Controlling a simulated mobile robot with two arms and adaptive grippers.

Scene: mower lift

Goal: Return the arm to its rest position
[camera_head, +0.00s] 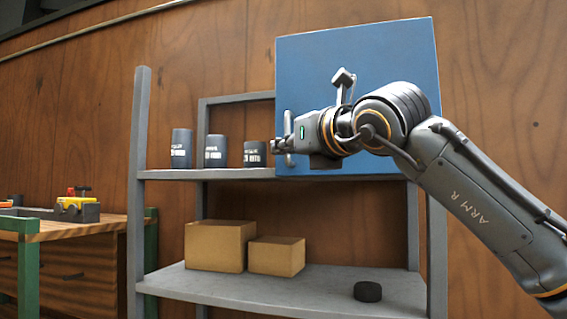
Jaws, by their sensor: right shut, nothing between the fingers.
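My right arm (480,200), marked "ARM R", comes in from the right edge and bends at the elbow to point left. My right gripper (277,146) is shut and empty. It is in front of the left edge of a blue cabinet panel (310,70), by a grey vertical handle (290,125). Whether the fingers touch the handle I cannot tell. The panel looks closed and sits on the upper shelf. My left gripper is not in view.
A grey shelf unit (140,200) holds several dark cans (181,148) on its upper board. Two cardboard boxes (215,247) and a black puck (367,291) are on the lower board. A wooden workbench (70,231) stands at left. A wood-panelled wall (60,130) is behind.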

